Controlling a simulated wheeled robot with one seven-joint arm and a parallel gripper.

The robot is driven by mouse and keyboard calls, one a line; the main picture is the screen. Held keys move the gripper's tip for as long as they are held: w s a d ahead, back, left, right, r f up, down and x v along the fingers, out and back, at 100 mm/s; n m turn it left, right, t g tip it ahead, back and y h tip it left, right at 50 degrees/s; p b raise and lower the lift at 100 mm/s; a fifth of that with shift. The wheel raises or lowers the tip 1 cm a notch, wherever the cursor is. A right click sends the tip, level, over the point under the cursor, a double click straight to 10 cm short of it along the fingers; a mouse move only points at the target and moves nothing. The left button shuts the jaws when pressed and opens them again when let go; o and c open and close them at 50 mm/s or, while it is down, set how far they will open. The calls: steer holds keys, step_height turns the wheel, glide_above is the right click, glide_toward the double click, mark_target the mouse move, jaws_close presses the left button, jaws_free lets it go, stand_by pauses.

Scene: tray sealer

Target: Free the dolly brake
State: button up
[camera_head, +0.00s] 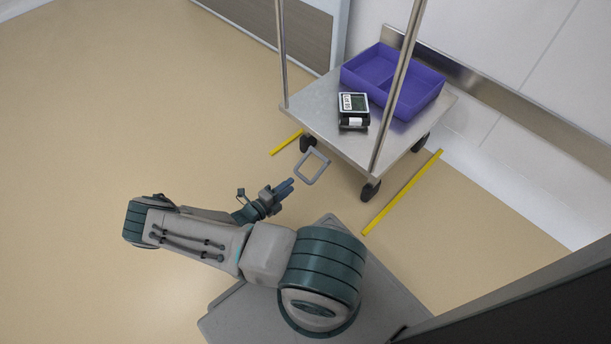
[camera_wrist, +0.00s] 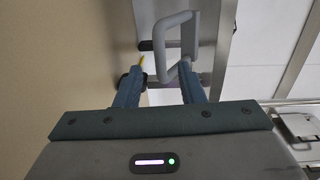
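The steel dolly (camera_head: 322,112) stands by the wall on dark castors. A grey loop-shaped handle (camera_head: 321,173), which looks like the brake bar, sticks out low from its near side. My gripper (camera_head: 291,182) is just left of the loop's near corner. In the wrist view my gripper (camera_wrist: 158,69) is open, its two fingers apart. There the loop (camera_wrist: 160,45) shows ahead, its near end between the fingertips in the picture. I cannot tell whether a finger touches it. Nothing is held.
A purple divided tray (camera_head: 420,107) and a dark boxed item with a white label (camera_head: 353,111) sit on the dolly. Upright posts (camera_head: 398,85) rise from it. Yellow floor strips (camera_head: 402,193) flank it. The floor at left is clear.

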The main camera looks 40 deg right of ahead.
steer(key=d+b, duration=0.2)
steer(key=d, duration=0.7)
steer(key=shift+w+f, duration=0.3)
steer(key=shift+w, duration=0.05)
jaws_close()
